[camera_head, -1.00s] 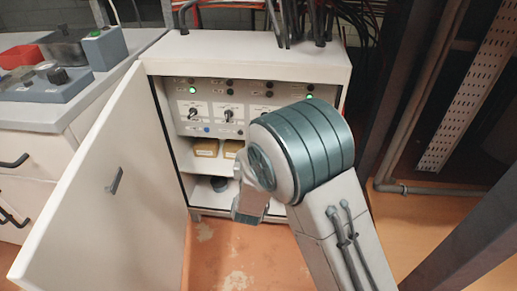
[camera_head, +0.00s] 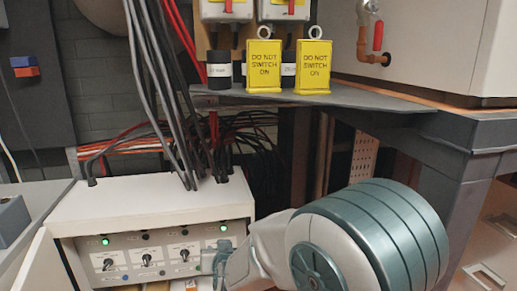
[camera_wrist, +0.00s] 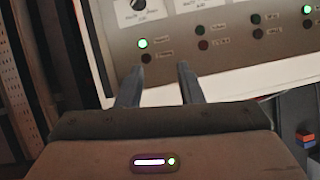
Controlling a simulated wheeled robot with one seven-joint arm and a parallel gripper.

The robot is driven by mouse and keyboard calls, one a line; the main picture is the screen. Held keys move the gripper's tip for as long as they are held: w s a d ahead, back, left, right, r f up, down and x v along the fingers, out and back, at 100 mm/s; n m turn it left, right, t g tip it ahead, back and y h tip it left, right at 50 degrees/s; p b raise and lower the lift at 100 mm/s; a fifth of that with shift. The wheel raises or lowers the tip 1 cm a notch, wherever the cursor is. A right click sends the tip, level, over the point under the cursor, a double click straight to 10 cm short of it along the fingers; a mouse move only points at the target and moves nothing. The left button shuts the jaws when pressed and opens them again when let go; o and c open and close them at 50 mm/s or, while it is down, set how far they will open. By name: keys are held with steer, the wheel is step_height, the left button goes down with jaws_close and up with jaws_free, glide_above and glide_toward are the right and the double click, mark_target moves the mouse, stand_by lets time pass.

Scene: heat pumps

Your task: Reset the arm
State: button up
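My arm shows at the lower right of the head view, with its large teal-banded joint in front of the cabinet's right side. My gripper (camera_wrist: 159,70) shows in the wrist view with its two dark fingers apart and nothing between them. Beyond the fingers is the control panel (camera_wrist: 225,35) of the white cabinet, with switches and lit green lamps. In the head view, the gripper end is at the panel's right side, partly hidden by the arm. The white cabinet (camera_head: 150,208) stands at the lower left with its panel (camera_head: 145,255) exposed.
Black cables (camera_head: 165,90) run down into the cabinet top. Two yellow "DO NOT SWITCH ON" tags (camera_head: 264,65) (camera_head: 313,66) stand above a dark shelf (camera_head: 390,102). A dark metal frame (camera_head: 465,145) bounds the right. The open cabinet door (camera_head: 40,265) is at lower left.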

steer(key=s+d+r+g+h+p, duration=0.1)
steer(key=s+d+r+g+p, duration=0.2)
steer(key=s+d+r+p, duration=0.35)
steer(key=s+d+r+g+h+p, duration=0.15)
steer(key=s+d+r+p, duration=0.25)
steer(key=d+r, duration=0.5)
steer(key=s+d+r+m+g+h+p, duration=0.1)
steer(key=s+d+r+g+p, duration=0.1)
steer(key=s, duration=0.5)
steer(key=s+d+r+m+g+p, duration=0.1)
steer(key=s+d+r+g+p, duration=0.1)
steer(key=s+d+r+p, duration=0.3)
steer(key=s+d+r, duration=0.1)
steer(key=s+d, duration=0.1)
steer(key=d, duration=0.1)
steer(key=shift+g+h+p, duration=0.3)
steer(key=shift+g+h, duration=0.05)
